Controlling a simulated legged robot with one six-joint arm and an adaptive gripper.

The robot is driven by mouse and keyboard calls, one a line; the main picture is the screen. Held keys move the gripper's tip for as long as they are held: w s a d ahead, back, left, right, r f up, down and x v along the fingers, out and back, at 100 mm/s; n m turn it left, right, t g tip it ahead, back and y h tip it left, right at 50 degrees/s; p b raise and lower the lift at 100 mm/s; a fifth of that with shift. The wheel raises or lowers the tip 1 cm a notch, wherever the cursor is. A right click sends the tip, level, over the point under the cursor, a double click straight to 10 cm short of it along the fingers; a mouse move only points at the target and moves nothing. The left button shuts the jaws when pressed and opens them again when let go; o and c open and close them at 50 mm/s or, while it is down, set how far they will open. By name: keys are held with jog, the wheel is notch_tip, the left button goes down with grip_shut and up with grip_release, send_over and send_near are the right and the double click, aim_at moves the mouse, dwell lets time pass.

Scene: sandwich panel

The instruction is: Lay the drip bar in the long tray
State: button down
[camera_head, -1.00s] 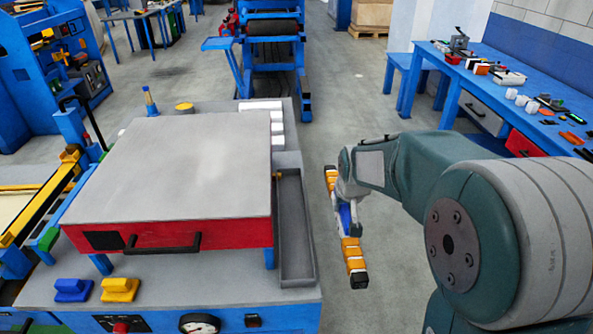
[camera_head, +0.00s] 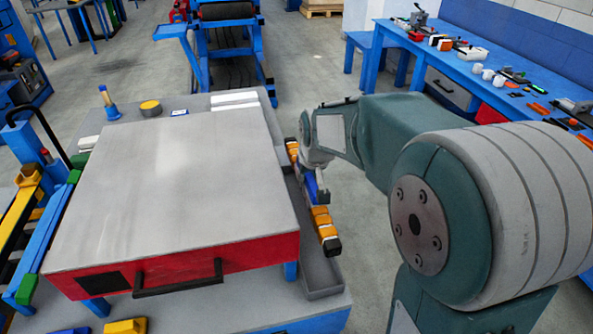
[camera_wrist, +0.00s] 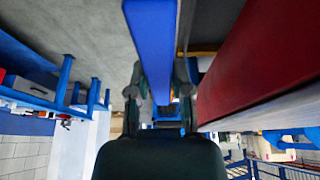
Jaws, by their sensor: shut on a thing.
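The drip bar (camera_head: 321,222) is a long bar with orange and white bands, a blue middle and a dark end. My gripper (camera_head: 315,180) is shut on its blue middle. The long tray (camera_head: 322,278) is a narrow grey trough along the right side of the red-fronted press. In the head view the bar appears over the tray, roughly in line with it, and hides much of it. The height between them cannot be told. In the wrist view my gripper (camera_wrist: 160,98) has a blue piece (camera_wrist: 150,45) between its fingers, and the tray cannot be made out.
The press's grey top plate (camera_head: 180,180) stands left of the tray, with a black handle (camera_head: 178,280) on its red front. White blocks (camera_head: 234,99) lie behind it. A blue workbench (camera_head: 480,75) with tools is at the back right. Open floor lies between.

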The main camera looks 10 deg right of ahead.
aim_at(306, 185)
jog(key=shift+d+f, duration=0.65)
jog(key=shift+d, duration=0.1)
jog(key=shift+a+f, duration=0.2)
jog(key=shift+f, duration=0.4)
jog(key=shift+a+f, duration=0.8)
jog(key=shift+a, duration=0.05)
jog(key=shift+f, duration=0.3)
jog(key=shift+d+f, duration=0.7)
jog(key=shift+f, duration=0.75)
jog(key=shift+a+f, duration=0.45)
jog(key=shift+f, duration=0.4)
jog(key=shift+d+f, duration=0.3)
jog(key=shift+f, duration=0.75)
